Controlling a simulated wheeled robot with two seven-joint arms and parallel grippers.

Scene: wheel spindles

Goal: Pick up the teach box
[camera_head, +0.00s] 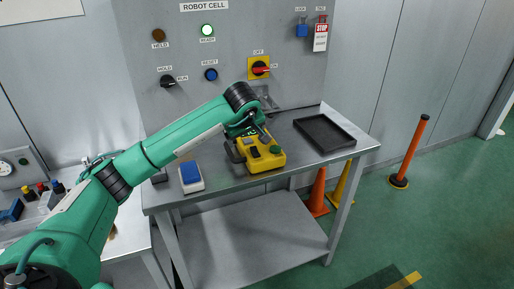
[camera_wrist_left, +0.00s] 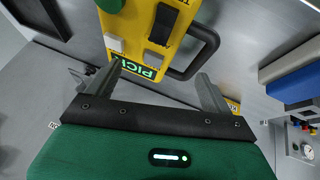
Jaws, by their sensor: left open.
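The teach box (camera_head: 268,159) is a yellow box with dark controls and a green button, lying on the steel table near its middle. In the left wrist view the teach box (camera_wrist_left: 143,22) fills the upper middle, with a green label on its near edge and a black loop handle (camera_wrist_left: 205,55) on its right side. My left gripper (camera_head: 256,134) is over the back part of the box in the head view. In the wrist view the open left gripper (camera_wrist_left: 160,72) has its two fingers apart, pointing at the labelled edge, with nothing clamped. Whether the fingers touch the box cannot be told.
A blue-and-white switch box (camera_head: 191,176) stands left of the teach box, and an empty black tray (camera_head: 324,133) lies to its right. A grey control panel (camera_head: 215,45) rises behind the table (camera_head: 222,181).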

